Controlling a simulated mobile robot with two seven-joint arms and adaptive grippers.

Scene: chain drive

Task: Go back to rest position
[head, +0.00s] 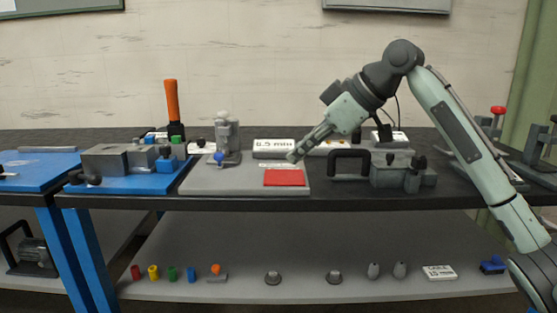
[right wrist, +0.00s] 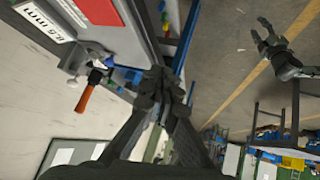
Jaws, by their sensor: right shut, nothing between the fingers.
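My right gripper (head: 293,156) is shut and empty. Its arm comes in from the right in the head view and reaches over the workbench, tip down and to the left. The gripper is in front of the 0.5 mm label and near the red plate (head: 284,178); I cannot tell its exact height. In the right wrist view the closed fingers (right wrist: 157,77) show at the centre with nothing between them. A dark gripper, which looks like my left one (right wrist: 264,36), shows at the upper right over the floor, its fingers spread. It is not in the head view.
The dark workbench (head: 240,203) holds a grey board (head: 205,184), a fixture with a blue knob (head: 228,140), an orange-handled tool (head: 172,102) and a black-handled grey block (head: 390,170). Blue stands (head: 130,184) are at left. Small parts line the lower shelf (head: 300,291).

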